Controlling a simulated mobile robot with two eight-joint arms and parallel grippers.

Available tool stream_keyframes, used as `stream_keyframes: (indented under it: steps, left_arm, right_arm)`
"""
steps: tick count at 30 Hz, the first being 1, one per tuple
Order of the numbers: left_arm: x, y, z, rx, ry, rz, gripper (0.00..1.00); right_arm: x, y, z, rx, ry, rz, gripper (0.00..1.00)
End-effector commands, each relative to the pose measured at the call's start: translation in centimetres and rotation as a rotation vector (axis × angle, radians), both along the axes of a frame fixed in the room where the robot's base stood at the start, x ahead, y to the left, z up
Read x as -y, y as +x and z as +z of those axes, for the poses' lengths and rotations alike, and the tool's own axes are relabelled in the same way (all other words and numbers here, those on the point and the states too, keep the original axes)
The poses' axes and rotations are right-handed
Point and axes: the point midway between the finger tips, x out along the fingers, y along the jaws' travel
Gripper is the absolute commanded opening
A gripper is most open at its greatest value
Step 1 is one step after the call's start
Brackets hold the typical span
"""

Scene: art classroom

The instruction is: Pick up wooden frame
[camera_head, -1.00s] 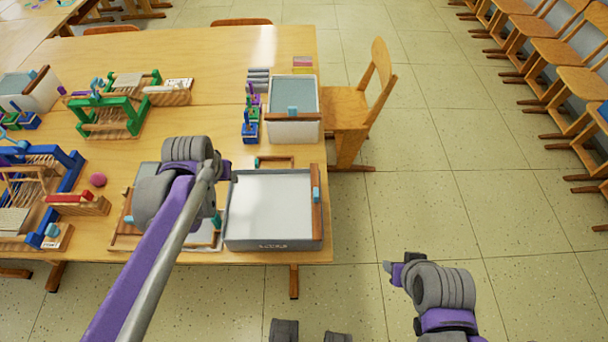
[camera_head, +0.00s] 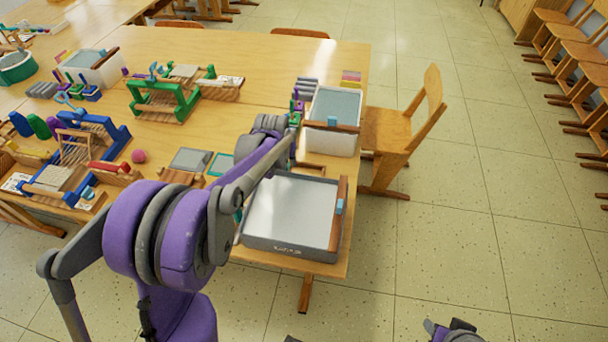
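A small wooden frame (camera_head: 313,166) lies on the table between the grey tray and the white bin, partly hidden by my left arm. My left gripper (camera_head: 293,126) is at the far end of my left arm, just beyond the frame's left end and beside the white bin. Its fingers are too small and covered to tell whether they are open, and contact with the frame cannot be told. My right gripper (camera_head: 430,326) shows only at the bottom edge, over the floor, and its opening cannot be made out.
A grey tray (camera_head: 256,243) of pale material sits at the table's near right corner with a wooden bar on its rim. A white bin (camera_head: 334,142) stands behind it. Small looms (camera_head: 163,103) and a pink ball (camera_head: 138,156) lie left.

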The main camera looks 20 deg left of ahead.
Motion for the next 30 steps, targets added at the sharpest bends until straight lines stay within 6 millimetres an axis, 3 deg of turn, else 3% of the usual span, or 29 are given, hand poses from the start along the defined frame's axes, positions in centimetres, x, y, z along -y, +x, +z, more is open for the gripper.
stream_keyframes:
  steps: [9,17,18,26,30]
  left_arm:
    - [-0.4,1.6,-4.1,0.000,0.000,0.000,0.47]
    - [-0.4,1.8,-4.4,0.000,0.000,0.000,0.47]
    - [-0.4,1.8,-4.4,0.000,0.000,0.000,0.46]
    - [-0.4,1.8,-4.4,0.000,0.000,0.000,0.00]
    - [-0.4,1.8,-4.4,0.000,0.000,0.000,0.00]
  right_arm:
    - [0.0,0.0,-0.2,-0.001,0.000,0.000,0.47]
    - [0.0,0.0,-0.2,-0.001,0.000,0.000,0.47]
    - [0.0,0.0,-0.2,-0.001,0.000,0.000,0.47]
    - [0.0,0.0,-0.2,-0.001,0.000,0.000,0.47]
    - [0.0,0.0,-0.2,-0.001,0.000,0.000,0.47]
